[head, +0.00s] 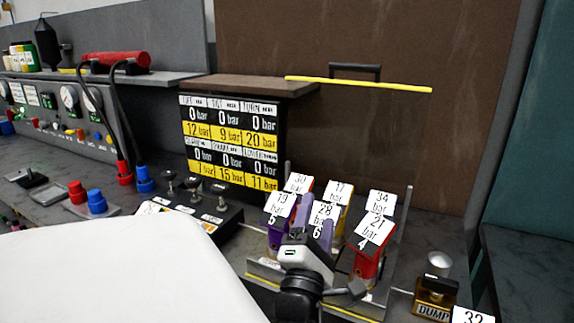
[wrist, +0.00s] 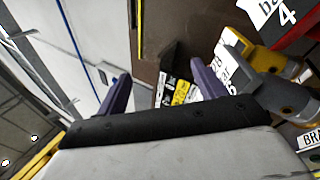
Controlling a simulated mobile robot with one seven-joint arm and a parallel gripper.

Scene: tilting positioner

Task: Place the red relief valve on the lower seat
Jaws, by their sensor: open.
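A red relief valve (head: 368,265) stands at the right front of the label rack, with a white tag reading 21 bar and the number 4. Part of a red body with a tag ending in 4 (wrist: 290,28) shows at the top right of the wrist view. My gripper (head: 311,226) is among the tagged valves, just left of the red valve in the head view. Its purple fingers also show in the wrist view (wrist: 162,88), spread apart with nothing held between them. I cannot pick out the lower seat in either view.
Several other tagged valves crowd the rack, including a purple one tagged 19 bar (head: 272,240). A block marked DUMP (head: 434,296) stands to the right. A pressure display board (head: 232,142) stands behind. My white body covers the lower left.

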